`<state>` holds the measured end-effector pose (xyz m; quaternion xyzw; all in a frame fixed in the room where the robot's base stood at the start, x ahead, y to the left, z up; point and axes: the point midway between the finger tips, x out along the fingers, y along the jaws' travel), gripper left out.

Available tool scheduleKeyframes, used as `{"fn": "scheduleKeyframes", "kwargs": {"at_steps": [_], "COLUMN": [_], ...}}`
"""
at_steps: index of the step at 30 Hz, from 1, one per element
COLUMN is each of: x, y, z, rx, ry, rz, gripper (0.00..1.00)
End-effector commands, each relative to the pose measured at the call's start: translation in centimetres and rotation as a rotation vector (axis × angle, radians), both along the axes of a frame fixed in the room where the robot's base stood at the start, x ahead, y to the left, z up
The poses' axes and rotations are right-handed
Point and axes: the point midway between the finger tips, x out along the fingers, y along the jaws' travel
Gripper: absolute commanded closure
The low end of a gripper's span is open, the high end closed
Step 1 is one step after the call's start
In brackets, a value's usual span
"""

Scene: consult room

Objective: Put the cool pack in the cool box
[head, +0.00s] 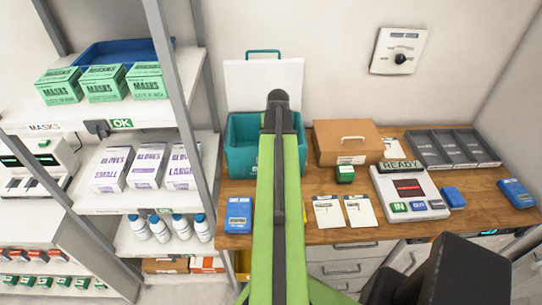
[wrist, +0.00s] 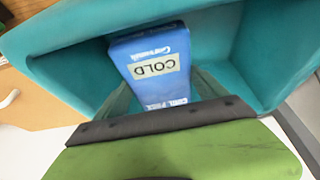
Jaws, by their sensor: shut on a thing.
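The teal cool box (head: 240,150) stands on the wooden desk with its white lid (head: 290,80) raised behind it. In the wrist view its teal walls (wrist: 75,65) surround the pack. My gripper (wrist: 165,90) is shut on the blue cool pack (wrist: 151,50), which has a pale COLD label. The pack is within the box's opening; whether it touches the bottom I cannot tell. In the head view my arm covers the middle of the box and hides my gripper and the held pack.
A cardboard box (head: 345,135) with a handle stands right of the cool box. A blue pack (head: 238,213) and white cards (head: 328,211) lie in front. Grey trays (head: 430,150) and a READY device (head: 408,190) are further right. A shelf unit (head: 175,90) rises close on the left.

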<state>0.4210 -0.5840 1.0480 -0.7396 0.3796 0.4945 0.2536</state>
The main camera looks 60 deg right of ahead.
Motion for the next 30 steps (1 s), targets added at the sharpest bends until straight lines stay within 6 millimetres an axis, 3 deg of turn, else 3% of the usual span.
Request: {"fn": "scheduleKeyframes", "kwargs": {"at_steps": [1, 4, 6, 11, 18, 30], "x": [0.0, 0.0, 0.0, 0.0, -0.1, -0.1], "y": [0.0, 0.0, 0.0, 0.0, -0.1, -0.1], "z": [-2.1, -4.3, -5.1, -5.0, -8.7, -8.9], "rx": [0.0, 0.0, -0.001, -0.001, -0.001, 0.0], "ry": [0.0, 0.0, -0.001, -0.001, -0.001, 0.0], "rz": [0.0, 0.0, 0.0, -0.001, -0.001, -0.001], "gripper": [0.82, 0.82, 0.82, 0.82, 0.82, 0.82]}}
